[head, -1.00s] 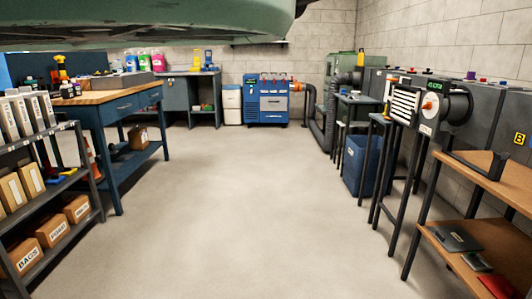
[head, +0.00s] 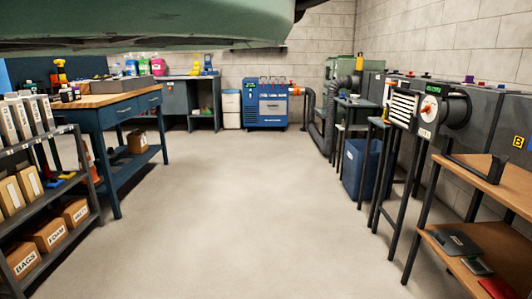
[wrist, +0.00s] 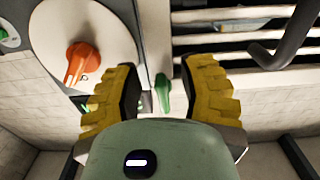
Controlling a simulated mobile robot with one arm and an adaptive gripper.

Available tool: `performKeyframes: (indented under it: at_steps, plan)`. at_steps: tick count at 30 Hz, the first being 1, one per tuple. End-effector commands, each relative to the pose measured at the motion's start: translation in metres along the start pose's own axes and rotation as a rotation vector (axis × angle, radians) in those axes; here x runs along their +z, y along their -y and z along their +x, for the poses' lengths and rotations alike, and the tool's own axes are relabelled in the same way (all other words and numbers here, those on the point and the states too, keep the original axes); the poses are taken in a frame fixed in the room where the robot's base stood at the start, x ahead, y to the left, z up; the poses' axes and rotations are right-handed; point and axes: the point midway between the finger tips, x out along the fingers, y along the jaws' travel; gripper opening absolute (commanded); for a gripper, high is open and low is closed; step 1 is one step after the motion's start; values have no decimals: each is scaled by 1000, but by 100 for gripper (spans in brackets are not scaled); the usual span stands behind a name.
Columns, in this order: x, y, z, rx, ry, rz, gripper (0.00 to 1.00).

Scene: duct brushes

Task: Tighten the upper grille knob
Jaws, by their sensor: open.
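My gripper (wrist: 163,90) shows in the wrist view with its two yellow ribbed fingers spread apart. A small green knob (wrist: 162,95) shows in the gap between the fingers; no finger visibly touches it. The slatted grille (wrist: 245,40) is to the right in the wrist view, partly behind the right finger. An orange knob (wrist: 80,62) on a round white face is to the left, outside the fingers. In the head view the grille (head: 403,106) stands at the right, beside the round unit with the orange knob (head: 428,108). My gripper is not visible there.
A dark hooked bar (wrist: 285,45) crosses the grille in the wrist view, right of the fingers. A wooden-topped stand (head: 475,178) is at the right in the head view. A blue workbench (head: 115,112) and shelf are left. The middle floor is clear.

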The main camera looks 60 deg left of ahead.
Motion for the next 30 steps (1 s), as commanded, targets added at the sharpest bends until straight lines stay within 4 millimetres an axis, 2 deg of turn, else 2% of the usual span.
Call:
performKeyframes:
  at_steps: [8, 21, 30]
  plan:
    - [-1, 0, -9, 0, -2, 0, 40]
    - [1, 2, -61, -4, 0, -2, 40]
    - [0, 1, -75, -3, -1, 1, 40]
